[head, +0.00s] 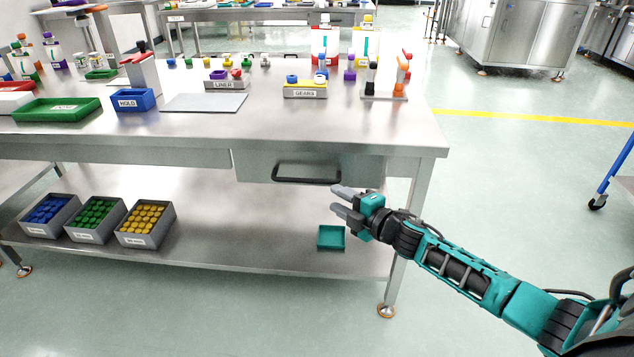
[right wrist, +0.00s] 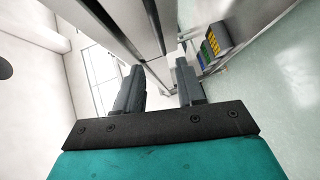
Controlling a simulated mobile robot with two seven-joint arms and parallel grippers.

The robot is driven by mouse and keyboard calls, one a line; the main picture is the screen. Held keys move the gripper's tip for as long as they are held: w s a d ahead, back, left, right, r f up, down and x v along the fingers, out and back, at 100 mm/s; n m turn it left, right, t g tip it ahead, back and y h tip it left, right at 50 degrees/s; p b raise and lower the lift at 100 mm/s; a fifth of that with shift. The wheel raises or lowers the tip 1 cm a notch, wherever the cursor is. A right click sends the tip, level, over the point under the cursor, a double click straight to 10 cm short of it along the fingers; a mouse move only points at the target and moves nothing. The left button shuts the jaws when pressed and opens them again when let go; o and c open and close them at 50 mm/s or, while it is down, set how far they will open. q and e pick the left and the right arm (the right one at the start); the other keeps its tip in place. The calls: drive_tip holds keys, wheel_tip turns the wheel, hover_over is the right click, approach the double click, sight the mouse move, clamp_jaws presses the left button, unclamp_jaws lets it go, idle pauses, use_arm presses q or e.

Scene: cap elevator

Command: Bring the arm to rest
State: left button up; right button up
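My right arm (head: 465,279) reaches in from the lower right of the head view. Its gripper (head: 338,199) is in front of the table's drawer, just below and to the right of the black drawer handle (head: 306,173). The fingers are apart with nothing between them. In the right wrist view the two dark fingers (right wrist: 158,88) also stand apart, with a gap and no object held. The gripper looks clear of the handle, though the exact distance is hard to tell. My left gripper does not show in either view.
The steel table (head: 400,130) carries a blue HOLD bin (head: 133,105), a green tray (head: 57,109), a LINER holder (head: 226,85) and a GEARS holder (head: 305,93). On the lower shelf stand bins of blue, green and yellow caps (head: 146,240) and a teal tray (head: 331,249). Open floor lies right.

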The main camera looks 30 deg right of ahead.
drive_tip(key=s+a+f+m+g, duration=0.3)
drive_tip(key=s+a+m, duration=0.5)
drive_tip(key=s+a, duration=0.3)
drive_tip(key=s+a+f+m+g, duration=0.2)
drive_tip(key=s+a+f+m, duration=0.2)
drive_tip(key=s+a+m, duration=0.55)
use_arm(q)
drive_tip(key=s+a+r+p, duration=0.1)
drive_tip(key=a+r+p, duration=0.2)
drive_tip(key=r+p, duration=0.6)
drive_tip(key=p, duration=0.4)
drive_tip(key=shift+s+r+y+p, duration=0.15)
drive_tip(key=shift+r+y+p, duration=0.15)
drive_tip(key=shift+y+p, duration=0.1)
use_arm(e)
drive_tip(key=s+d+r+n+h, duration=0.1)
drive_tip(key=s+d+r, duration=0.1)
drive_tip(key=r, duration=0.7)
drive_tip(key=shift+s+d, duration=0.35)
drive_tip(key=shift+s, duration=0.55)
drive_tip(key=shift+n, duration=0.25)
